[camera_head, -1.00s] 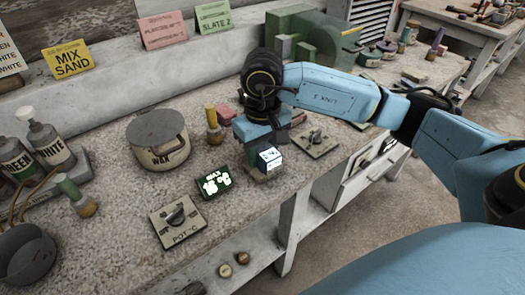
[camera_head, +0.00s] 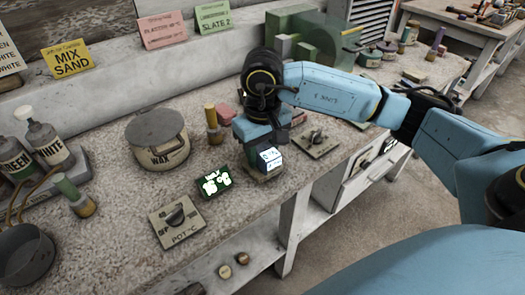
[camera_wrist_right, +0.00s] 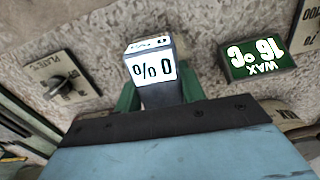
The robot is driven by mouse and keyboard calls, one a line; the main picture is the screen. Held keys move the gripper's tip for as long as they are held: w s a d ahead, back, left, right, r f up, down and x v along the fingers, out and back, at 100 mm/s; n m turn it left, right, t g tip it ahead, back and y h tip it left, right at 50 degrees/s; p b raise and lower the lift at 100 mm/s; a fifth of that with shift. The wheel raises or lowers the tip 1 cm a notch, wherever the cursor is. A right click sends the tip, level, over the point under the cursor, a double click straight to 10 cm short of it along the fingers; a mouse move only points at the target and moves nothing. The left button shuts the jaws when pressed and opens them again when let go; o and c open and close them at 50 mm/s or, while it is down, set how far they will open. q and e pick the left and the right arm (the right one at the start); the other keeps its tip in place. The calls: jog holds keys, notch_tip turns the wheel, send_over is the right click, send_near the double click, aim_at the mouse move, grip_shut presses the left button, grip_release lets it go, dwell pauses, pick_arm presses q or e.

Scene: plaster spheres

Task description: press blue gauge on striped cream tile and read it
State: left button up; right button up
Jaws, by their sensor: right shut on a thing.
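My right gripper (camera_head: 259,147) points down at the bench and is shut on the blue gauge (camera_head: 270,160). The gauge's white, lit face also shows in the right wrist view (camera_wrist_right: 155,71), where it appears upside down and reads 0 %. The gauge stands at a small tile (camera_head: 262,177), of which only a narrow rim shows under it. The gripper and gauge hide the rest, so I cannot make out stripes or firm contact. My left gripper is out of view.
A green WAX display (camera_head: 215,182) reading 16 °C and a POT °C dial plate (camera_head: 178,220) lie left of the gauge. Another dial plate (camera_head: 316,142) lies to its right. A WAX pot (camera_head: 158,140) stands behind left. The bench's front edge is close.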

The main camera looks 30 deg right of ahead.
jog(key=shift+f+b, duration=0.1)
jog(key=shift+b, duration=0.6)
dwell(2.0)
jog(key=shift+s+f+b, duration=0.15)
jog(key=shift+f+b, duration=0.05)
jog(key=shift+b, duration=0.15)
dwell(1.5)
jog(key=shift+r, duration=0.1)
jog(key=shift+r+p, duration=1.8)
jog(key=shift+r, duration=1.75)
